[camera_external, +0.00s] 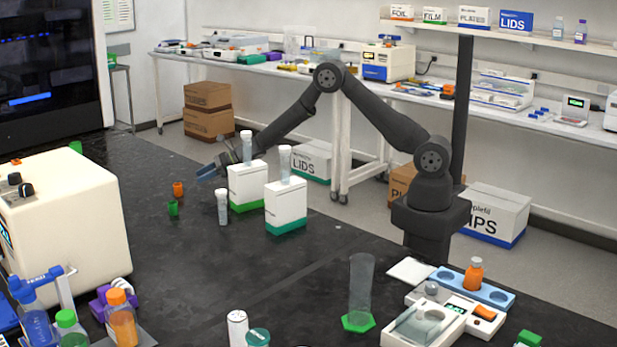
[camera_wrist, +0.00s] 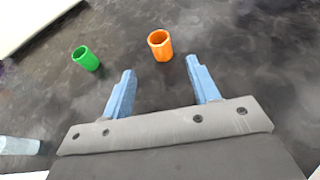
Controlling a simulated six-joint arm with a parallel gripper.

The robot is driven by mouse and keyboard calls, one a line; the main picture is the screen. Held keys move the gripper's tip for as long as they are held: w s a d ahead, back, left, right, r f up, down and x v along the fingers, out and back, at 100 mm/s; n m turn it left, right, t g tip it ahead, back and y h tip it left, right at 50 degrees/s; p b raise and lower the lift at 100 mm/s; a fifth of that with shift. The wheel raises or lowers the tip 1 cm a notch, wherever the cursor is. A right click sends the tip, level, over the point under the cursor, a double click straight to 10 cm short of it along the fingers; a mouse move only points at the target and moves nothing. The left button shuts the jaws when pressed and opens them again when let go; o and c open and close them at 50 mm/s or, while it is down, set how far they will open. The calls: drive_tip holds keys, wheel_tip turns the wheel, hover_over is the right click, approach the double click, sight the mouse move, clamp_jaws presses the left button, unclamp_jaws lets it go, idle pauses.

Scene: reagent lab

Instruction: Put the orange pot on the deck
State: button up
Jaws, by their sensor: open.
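The orange pot (camera_external: 178,189) is a small open cylinder standing on the dark bench top (camera_external: 300,265), on the left in the external view. In the wrist view the orange pot (camera_wrist: 160,46) lies just beyond my fingertips, roughly between their lines. My gripper (camera_external: 205,173) has blue fingers, spread apart and empty; they also show in the wrist view (camera_wrist: 161,68). The gripper is apart from the pot. Which surface is the deck, I cannot tell.
A green pot (camera_external: 173,208) stands near the orange one; the wrist view shows it left (camera_wrist: 86,58). Two white-and-green boxes with tubes (camera_external: 247,187) (camera_external: 286,205) and a capped tube (camera_external: 222,207) stand to the right. A cream machine (camera_external: 75,215) is at left.

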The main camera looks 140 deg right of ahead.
drive_tip(key=n, duration=0.3)
drive_tip(key=r+n, duration=0.1)
drive_tip(key=shift+w+a+r+y, duration=0.1)
drive_tip(key=shift+w+a+y, duration=0.15)
drive_tip(key=shift+y, duration=0.15)
drive_tip(key=n, duration=0.3)
drive_tip(key=shift+w+a+r+n, duration=0.1)
drive_tip(key=shift+a+r+n, duration=0.05)
drive_tip(key=shift+r+n, duration=0.25)
drive_tip(key=r+n+y, duration=0.1)
drive_tip(key=n, duration=0.5)
drive_tip(key=n+g, duration=0.4)
drive_tip(key=n, duration=1.8)
approach(178, 190)
drive_tip(key=d, duration=0.1)
drive_tip(key=d+f, duration=0.1)
drive_tip(key=d, duration=0.1)
drive_tip(key=shift+w+d+f+y, duration=0.1)
drive_tip(key=shift+w+f+y, duration=0.2)
drive_tip(key=shift+w+f, duration=0.1)
drive_tip(key=shift+w+x, duration=0.2)
drive_tip(key=shift+x, duration=2.95)
drive_tip(key=shift+r, duration=0.2)
